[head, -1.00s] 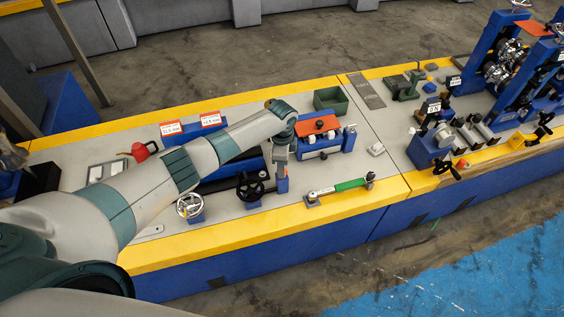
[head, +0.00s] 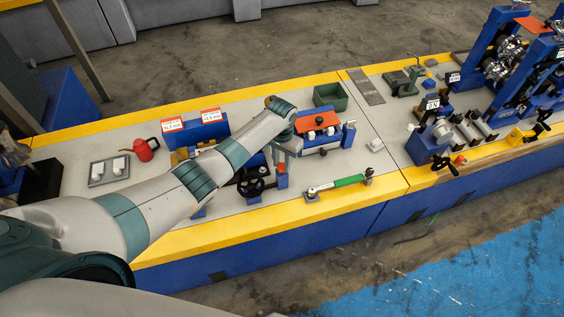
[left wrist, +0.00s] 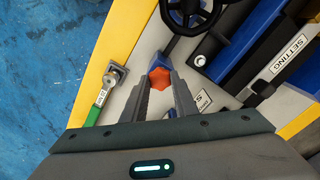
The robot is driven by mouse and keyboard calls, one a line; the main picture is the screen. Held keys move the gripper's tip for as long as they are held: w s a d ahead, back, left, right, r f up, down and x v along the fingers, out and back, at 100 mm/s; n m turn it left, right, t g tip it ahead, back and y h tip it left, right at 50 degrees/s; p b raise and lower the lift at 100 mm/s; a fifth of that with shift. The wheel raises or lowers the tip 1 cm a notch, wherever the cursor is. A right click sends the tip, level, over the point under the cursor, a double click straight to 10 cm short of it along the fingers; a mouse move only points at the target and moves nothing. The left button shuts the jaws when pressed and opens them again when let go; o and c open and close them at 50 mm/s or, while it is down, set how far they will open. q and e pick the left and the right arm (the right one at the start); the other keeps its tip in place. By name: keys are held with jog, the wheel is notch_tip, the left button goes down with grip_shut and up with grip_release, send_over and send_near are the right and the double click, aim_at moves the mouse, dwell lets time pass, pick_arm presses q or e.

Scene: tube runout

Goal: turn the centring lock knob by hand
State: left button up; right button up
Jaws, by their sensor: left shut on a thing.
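The centring lock knob is a small orange-red knob (head: 282,168) on a blue post by the front of the bench, right of a black handwheel (head: 251,183). In the left wrist view the orange knob (left wrist: 160,77) sits between my fingertips and looks six-sided. My left gripper (head: 280,158) reaches down over the knob and is shut on it. Its two dark fingers (left wrist: 160,84) lie on either side of the knob in the left wrist view. My right gripper is not in view.
A green-handled tool (head: 338,186) lies right of the knob. The black handwheel also shows close by in the left wrist view (left wrist: 190,14). Behind stand a blue unit with an orange top (head: 320,123) and a green bin (head: 330,96). A red can (head: 145,149) stands left.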

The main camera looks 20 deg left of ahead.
pick_arm(q)
jog(key=o, duration=0.8)
jog(key=shift+r, duration=0.1)
jog(key=shift+r, duration=0.9)
